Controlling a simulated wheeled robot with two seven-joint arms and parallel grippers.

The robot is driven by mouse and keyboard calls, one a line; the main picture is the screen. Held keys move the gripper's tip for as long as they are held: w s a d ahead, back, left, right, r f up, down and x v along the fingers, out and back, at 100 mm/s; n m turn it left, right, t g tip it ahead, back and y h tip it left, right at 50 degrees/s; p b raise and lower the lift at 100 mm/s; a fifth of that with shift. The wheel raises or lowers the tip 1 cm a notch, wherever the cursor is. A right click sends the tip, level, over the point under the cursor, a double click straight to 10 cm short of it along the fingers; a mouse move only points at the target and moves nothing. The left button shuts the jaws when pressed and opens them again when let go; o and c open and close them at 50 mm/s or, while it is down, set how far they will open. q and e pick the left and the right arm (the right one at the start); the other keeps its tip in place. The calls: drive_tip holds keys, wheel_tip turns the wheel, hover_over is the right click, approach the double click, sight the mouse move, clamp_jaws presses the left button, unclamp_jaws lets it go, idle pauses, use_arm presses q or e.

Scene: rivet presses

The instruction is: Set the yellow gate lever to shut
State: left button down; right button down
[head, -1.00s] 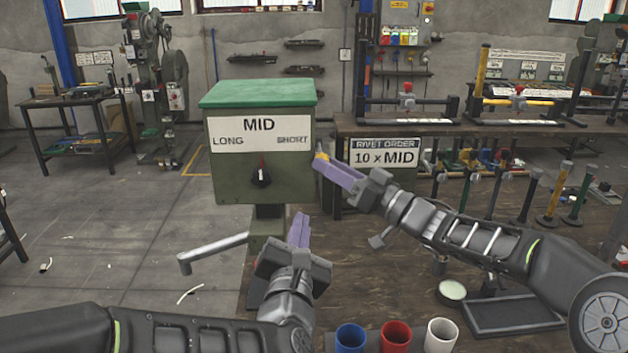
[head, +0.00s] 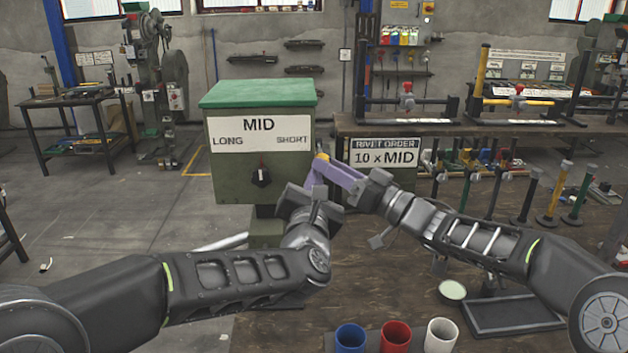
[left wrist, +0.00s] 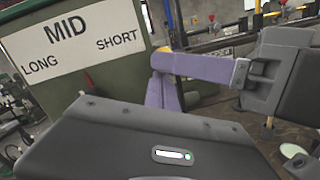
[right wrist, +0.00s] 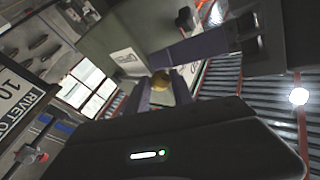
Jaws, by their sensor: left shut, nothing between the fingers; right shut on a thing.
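The yellow gate lever (head: 322,157) shows only as a small yellow knob at the right side of the green box (head: 225,175). It also shows in the left wrist view (left wrist: 163,49) and as a round knob in the right wrist view (right wrist: 161,84). My right gripper (head: 326,162) is shut on the knob, which sits between its purple fingers. My left gripper (head: 316,169) is shut and empty, its fingertips just below and very close to the right gripper's fingers. I cannot tell whether they touch. The lever's shaft is hidden, so its setting cannot be read.
The box carries a MID, LONG, SHORT plate (head: 258,134) and a black dial (head: 261,176). A rivet order sign (head: 385,158) stands behind my right gripper. Blue (head: 350,338), red (head: 396,336) and white (head: 441,335) cups stand at the front of the bench.

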use_arm(q)
drive_tip(key=shift+r, duration=0.1)
use_arm(e)
drive_tip(key=shift+f, duration=0.1)
